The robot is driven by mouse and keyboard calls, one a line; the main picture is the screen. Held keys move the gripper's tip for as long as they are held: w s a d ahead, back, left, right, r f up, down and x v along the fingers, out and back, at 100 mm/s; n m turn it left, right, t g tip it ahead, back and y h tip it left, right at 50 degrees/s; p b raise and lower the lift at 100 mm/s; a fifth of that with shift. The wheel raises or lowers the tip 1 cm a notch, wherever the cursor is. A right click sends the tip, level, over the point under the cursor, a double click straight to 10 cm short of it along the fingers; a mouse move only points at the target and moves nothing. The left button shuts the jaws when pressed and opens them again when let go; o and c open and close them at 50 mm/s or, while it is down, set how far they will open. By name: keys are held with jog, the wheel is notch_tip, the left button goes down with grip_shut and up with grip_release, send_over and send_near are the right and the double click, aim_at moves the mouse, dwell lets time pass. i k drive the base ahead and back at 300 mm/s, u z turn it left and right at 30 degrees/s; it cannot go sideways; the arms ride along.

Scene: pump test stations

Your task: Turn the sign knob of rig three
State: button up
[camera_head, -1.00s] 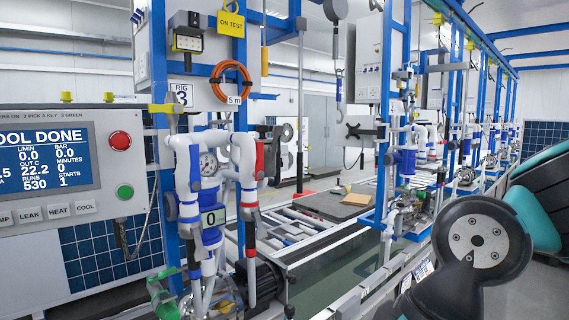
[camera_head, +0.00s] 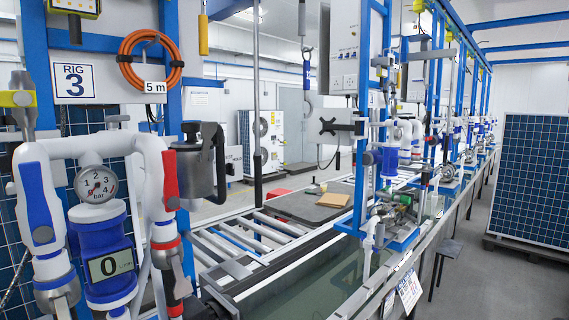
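Rig three shows at the left, marked by its white RIG 3 plate (camera_head: 74,82) on a blue frame. Below the plate are white pipes (camera_head: 90,146), a round pressure gauge (camera_head: 97,184) and a blue meter (camera_head: 110,266) reading 0. A blue lever (camera_head: 37,198) and a red lever (camera_head: 169,176) sit on the pipes. The yellow ON TEST sign is outside this view, and I cannot make out a sign knob. My gripper is not in view.
An orange hose coil (camera_head: 150,60) hangs beside the plate. A grey metal jug (camera_head: 197,168) stands out right of the pipes. A roller bench (camera_head: 262,238) and a water trough (camera_head: 305,282) run rightward. A dark blue panel (camera_head: 530,180) stands at right; grey floor lies before it.

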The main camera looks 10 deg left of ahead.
aim_at(230, 168)
jog(key=u, duration=0.05)
jog(key=i, duration=1.2)
jog(key=u, duration=0.65)
